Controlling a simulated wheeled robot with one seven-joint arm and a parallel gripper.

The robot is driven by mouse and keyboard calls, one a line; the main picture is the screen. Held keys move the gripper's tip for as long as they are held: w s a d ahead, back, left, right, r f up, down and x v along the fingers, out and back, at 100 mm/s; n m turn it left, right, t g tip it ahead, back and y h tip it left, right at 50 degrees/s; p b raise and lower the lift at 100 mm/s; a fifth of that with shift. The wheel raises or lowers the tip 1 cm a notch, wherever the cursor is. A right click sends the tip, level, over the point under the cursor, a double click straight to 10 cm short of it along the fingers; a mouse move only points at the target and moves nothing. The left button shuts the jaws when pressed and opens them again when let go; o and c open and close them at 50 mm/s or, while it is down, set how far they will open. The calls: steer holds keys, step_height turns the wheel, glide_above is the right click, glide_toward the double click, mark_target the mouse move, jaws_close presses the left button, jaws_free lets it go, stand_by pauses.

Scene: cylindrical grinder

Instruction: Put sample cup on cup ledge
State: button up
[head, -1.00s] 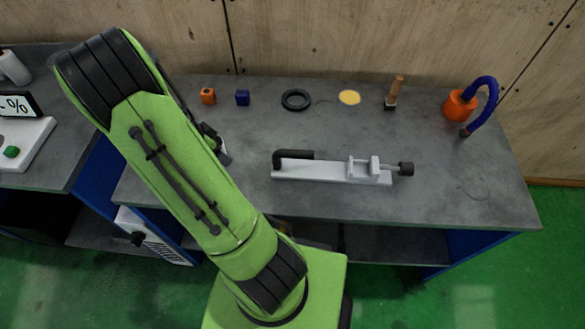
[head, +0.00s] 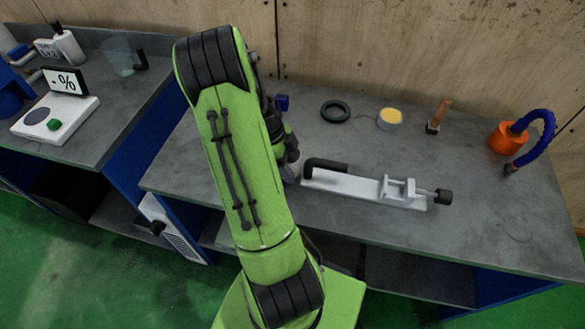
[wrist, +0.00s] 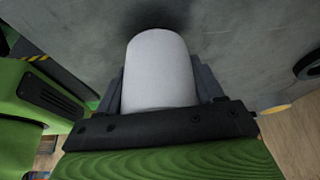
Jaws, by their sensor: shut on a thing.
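A pale, smooth, rounded cylinder, which I take for the sample cup (wrist: 160,65), fills the middle of the wrist view. My gripper (wrist: 159,90) is shut on it, with a dark finger along each side. In the head view my gripper (head: 288,155) is partly hidden behind my green arm, over the bench left of the white clamp-like fixture. Grey bench surface shows beyond the cup in the wrist view. I cannot pick out the cup ledge for certain in either view.
The grey bench (head: 480,225) carries the white fixture (head: 365,188), a black ring (head: 335,111), a yellow-topped round container (head: 390,118), a wooden-handled brush (head: 438,116) and an orange-and-blue hose piece (head: 522,137). A scale (head: 55,118) stands on the left bench. The bench's front right is clear.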

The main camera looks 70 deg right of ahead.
steer(key=shift+f, duration=0.8)
steer(key=shift+f, duration=0.2)
steer(key=o, duration=1)
steer(key=shift+r, duration=0.1)
